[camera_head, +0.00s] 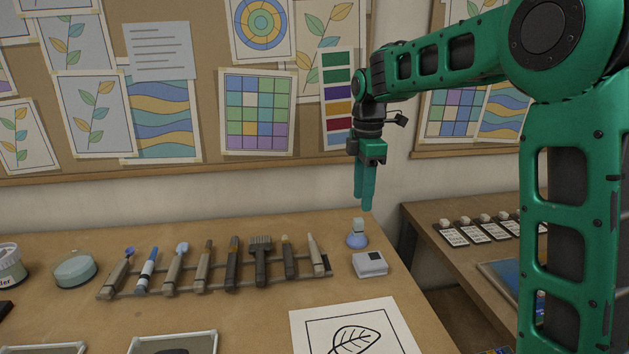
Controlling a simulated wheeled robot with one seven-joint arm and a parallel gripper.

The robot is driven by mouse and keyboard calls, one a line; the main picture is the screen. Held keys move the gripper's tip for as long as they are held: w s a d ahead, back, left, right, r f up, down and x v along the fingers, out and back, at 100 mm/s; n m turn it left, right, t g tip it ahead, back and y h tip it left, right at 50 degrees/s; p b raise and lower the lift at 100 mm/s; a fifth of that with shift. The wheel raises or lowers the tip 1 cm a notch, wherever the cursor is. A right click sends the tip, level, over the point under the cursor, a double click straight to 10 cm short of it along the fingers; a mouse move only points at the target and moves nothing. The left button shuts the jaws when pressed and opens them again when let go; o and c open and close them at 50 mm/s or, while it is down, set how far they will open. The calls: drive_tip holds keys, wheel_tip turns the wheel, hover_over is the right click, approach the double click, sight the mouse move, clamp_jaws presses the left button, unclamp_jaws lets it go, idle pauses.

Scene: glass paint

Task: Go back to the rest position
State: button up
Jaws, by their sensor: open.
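My gripper (366,205) hangs pointing down at the end of my green arm, above the back right corner of the table. Its two green fingers are open and nothing shows between them. The fingertips are above and apart from a small blue bottle (357,238) that stands on the table below.
A rack (215,281) holds several brushes and tools. A small white-grey box (370,264) and a leaf drawing sheet (312,333) lie at the right. A round jar (75,268) stands at the left. A second table (440,212) stands further right. A pinboard wall (210,170) rises behind.

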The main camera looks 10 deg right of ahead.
drive_tip(key=s+d+m, duration=0.7)
drive_tip(key=s+d, duration=0.2)
drive_tip(key=s, duration=0.1)
drive_tip(key=s+d+f+m, duration=0.2)
drive_tip(key=s+m, duration=0.3)
drive_tip(key=s, duration=0.4)
drive_tip(key=s+d+f+m, duration=0.3)
drive_tip(key=s+m, duration=0.3)
drive_tip(key=s, duration=0.3)
drive_tip(key=s+d+f+m, duration=0.3)
drive_tip(key=s+m, duration=0.3)
drive_tip(key=s, duration=0.3)
drive_tip(key=shift+s, duration=0.1)
